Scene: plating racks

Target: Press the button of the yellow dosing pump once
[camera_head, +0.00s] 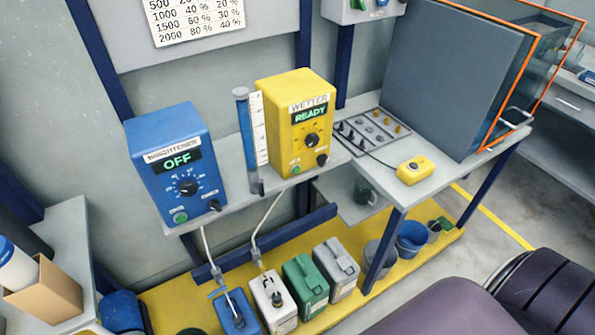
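The yellow dosing pump (270,92) stands on a grey shelf in the head view. It has a label reading WETTER and a display (311,115) showing READY in green. Below the display are a large black knob (312,139), a small green button (296,170) at lower left and a small black part (322,159) at lower right. Nothing covers the pump's front. Neither of my grippers is in view. Dark rounded parts at the bottom right look like my own arm links, well away from the pump.
A blue pump (158,125) showing OFF stands left of it, with a measuring cylinder (250,145) between them. A yellow cabled box (415,170) and a tray of small parts (371,132) lie to the right. Canisters (305,287) stand below on a yellow platform. An orange-edged glass enclosure (527,75) is at right.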

